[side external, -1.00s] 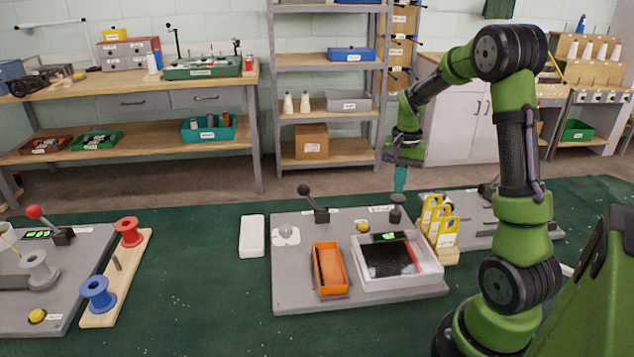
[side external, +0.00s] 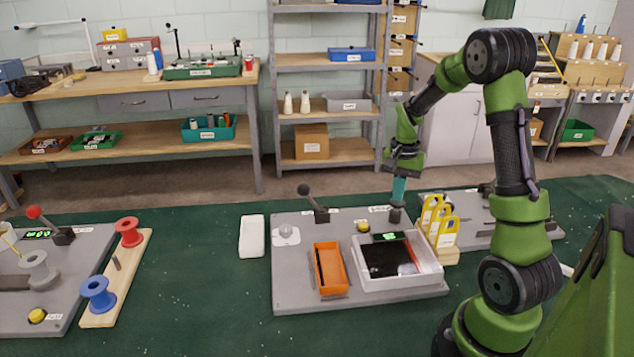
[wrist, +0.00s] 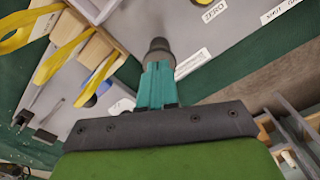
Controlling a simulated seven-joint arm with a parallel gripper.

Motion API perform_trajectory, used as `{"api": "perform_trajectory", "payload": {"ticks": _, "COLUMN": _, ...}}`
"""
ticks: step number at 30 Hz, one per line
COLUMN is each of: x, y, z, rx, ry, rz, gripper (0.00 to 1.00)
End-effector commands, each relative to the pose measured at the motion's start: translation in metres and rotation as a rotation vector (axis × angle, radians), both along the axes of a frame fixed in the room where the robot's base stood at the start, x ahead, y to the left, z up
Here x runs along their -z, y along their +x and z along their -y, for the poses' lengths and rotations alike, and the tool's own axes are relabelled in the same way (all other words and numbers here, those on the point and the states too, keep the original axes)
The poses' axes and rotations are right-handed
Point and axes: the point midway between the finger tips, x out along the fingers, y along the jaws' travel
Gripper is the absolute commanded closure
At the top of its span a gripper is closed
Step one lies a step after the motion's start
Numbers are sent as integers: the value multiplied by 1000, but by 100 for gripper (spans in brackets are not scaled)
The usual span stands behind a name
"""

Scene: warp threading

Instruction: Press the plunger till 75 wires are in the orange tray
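The plunger (side external: 395,214) is a dark knob at the back right of the grey board (side external: 300,296). My gripper (side external: 399,194) has teal fingers pointing down onto it. In the wrist view the fingertips (wrist: 157,75) meet the dark plunger (wrist: 158,48), with no gap visible between the fingers. The orange tray (side external: 331,270) stands at the front of the board; dark contents show inside, but I cannot count wires. A small display (side external: 386,237) with green digits, too small to read, sits behind a white tray (side external: 435,281) with a black area inside.
Yellow-handled tools (side external: 440,225) stand in a wooden block right of the white tray. A black-knobbed lever (side external: 304,190) and a yellow button (side external: 363,227) are on the same board. A white block (side external: 252,236) lies left of it on the green mat.

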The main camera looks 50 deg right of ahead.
Motion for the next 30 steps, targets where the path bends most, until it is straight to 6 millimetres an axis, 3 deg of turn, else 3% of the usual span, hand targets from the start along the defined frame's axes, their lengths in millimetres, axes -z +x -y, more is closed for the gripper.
{"api": "perform_trajectory", "payload": {"ticks": 11, "x": 8, "y": 0, "z": 0, "rx": 0, "ry": 1, "rz": -1, "gripper": 100}}
{"api": "perform_trajectory", "payload": {"ticks": 30, "x": -28, "y": 0, "z": 0, "rx": 0, "ry": 0, "rz": -1, "gripper": 100}}
